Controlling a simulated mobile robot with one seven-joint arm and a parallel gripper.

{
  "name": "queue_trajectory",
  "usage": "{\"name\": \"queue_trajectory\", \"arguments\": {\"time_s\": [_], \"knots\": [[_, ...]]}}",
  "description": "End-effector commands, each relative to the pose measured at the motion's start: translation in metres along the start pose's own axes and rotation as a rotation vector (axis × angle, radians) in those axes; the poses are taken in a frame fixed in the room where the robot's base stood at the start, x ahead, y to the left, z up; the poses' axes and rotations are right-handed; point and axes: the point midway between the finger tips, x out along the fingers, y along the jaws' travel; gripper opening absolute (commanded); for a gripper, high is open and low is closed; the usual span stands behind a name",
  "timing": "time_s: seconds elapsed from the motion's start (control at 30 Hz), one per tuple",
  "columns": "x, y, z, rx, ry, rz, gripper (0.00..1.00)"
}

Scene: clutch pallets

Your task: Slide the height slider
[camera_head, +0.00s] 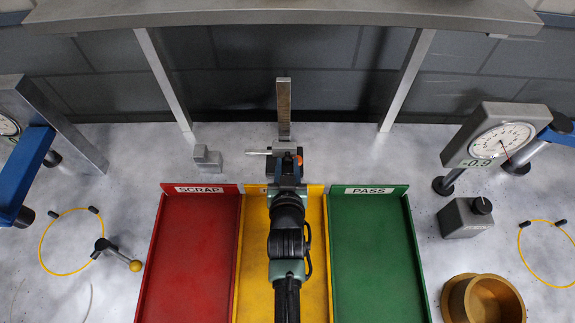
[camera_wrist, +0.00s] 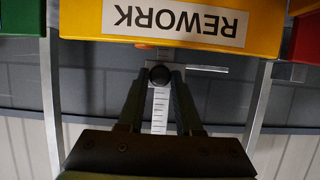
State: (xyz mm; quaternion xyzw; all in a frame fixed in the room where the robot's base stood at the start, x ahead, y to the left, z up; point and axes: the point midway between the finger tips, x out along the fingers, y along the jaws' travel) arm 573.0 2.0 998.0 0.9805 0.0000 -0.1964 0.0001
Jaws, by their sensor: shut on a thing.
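The height gauge's upright graduated rule (camera_head: 284,108) stands behind the yellow REWORK bin, in the middle. Its metal slider (camera_head: 283,147) is low on the rule, with a thin scriber (camera_head: 256,152) sticking out to the left. My gripper (camera_head: 287,172) is at the slider and covers most of its front. In the wrist view, which is upside down, my gripper (camera_wrist: 161,79) has its two dark fingers closed around a round black knob (camera_wrist: 159,75) on the slider. The rule (camera_wrist: 160,110) shows between the fingers. The gauge's base is hidden.
Red SCRAP (camera_head: 195,260), yellow REWORK (camera_head: 254,250) and green PASS (camera_head: 376,260) bins lie in front. Stepped metal blocks (camera_head: 207,159) stand left of the gauge. A dial gauge (camera_head: 500,140) and a brass ring (camera_head: 485,300) are at right. A shelf (camera_head: 285,12) spans overhead.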

Motion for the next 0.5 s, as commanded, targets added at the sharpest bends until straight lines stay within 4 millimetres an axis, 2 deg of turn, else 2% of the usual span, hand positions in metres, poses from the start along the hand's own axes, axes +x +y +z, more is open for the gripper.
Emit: {"name": "queue_trajectory", "arguments": {"time_s": [0.03,0.2,0.33,0.5], "knots": [[-0.007,0.0,-0.02,0.0,0.005,0.0,0.0],[-0.021,0.0,-0.053,0.0,0.005,0.001,0.0],[-0.028,0.0,-0.07,0.0,0.006,0.001,0.0],[-0.031,0.0,-0.077,0.0,0.006,0.0,0.0]]}}
